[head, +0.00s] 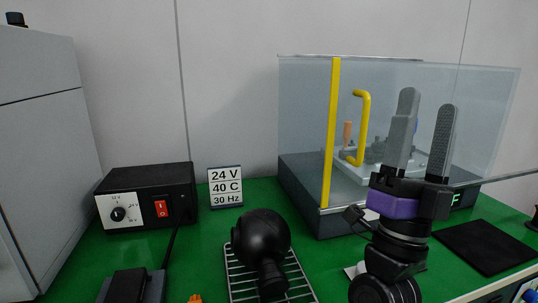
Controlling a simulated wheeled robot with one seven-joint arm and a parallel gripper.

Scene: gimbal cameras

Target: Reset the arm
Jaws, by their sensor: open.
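My gripper (425,134) points upward at the right of the head view, with its two grey fingers apart and nothing between them. It is open. Its purple and black body (393,206) stands in front of the clear-walled box, and my black wrist hides part of the green table below.
A clear box (299,115) with a yellow handle (363,125) stands behind my gripper. A black power unit (147,198), a sign (225,188), and a round black object (261,238) on a wire rack (240,284) are left. A black mat (486,247) lies right.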

